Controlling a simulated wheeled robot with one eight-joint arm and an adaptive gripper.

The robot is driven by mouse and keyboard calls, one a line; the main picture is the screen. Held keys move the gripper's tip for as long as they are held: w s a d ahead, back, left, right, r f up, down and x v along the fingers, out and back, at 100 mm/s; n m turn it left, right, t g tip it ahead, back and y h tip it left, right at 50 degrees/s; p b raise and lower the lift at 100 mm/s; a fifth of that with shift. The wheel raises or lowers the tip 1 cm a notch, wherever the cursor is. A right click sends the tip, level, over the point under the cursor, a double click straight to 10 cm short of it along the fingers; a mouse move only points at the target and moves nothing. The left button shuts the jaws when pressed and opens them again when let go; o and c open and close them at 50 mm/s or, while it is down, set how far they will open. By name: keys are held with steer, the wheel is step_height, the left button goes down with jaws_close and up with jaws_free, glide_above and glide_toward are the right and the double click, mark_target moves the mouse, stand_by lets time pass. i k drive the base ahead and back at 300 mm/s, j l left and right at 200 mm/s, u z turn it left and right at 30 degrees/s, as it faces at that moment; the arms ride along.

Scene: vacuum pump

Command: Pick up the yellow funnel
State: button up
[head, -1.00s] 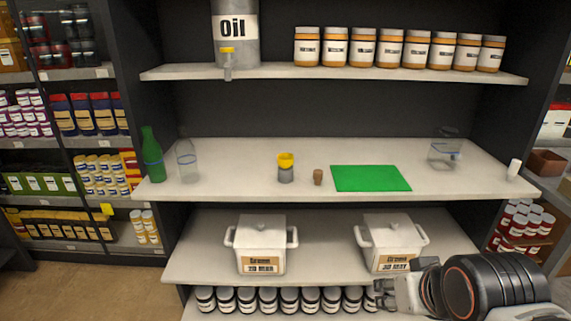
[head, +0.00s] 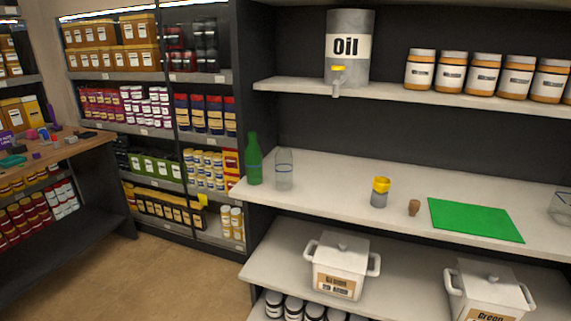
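The yellow funnel (head: 381,184) sits on top of a small grey cylinder (head: 379,200) on the middle shelf, right of centre in the head view. A small brown cork (head: 414,207) stands just to its right. My gripper is not in view, so I cannot see where it is relative to the funnel.
A green bottle (head: 253,160) and a clear bottle (head: 284,170) stand at the shelf's left end. A green mat (head: 475,220) lies right of the cork. An oil tank (head: 349,47) and several jars stand on the shelf above. Two white pots (head: 341,265) are below.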

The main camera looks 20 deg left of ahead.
mark_target(381, 184)
steer(key=i+j+z, duration=0.35)
steer(key=i+j, duration=0.25)
steer(key=j, duration=0.2)
steer(key=i+j+z, duration=0.2)
steer(key=j, duration=0.25)
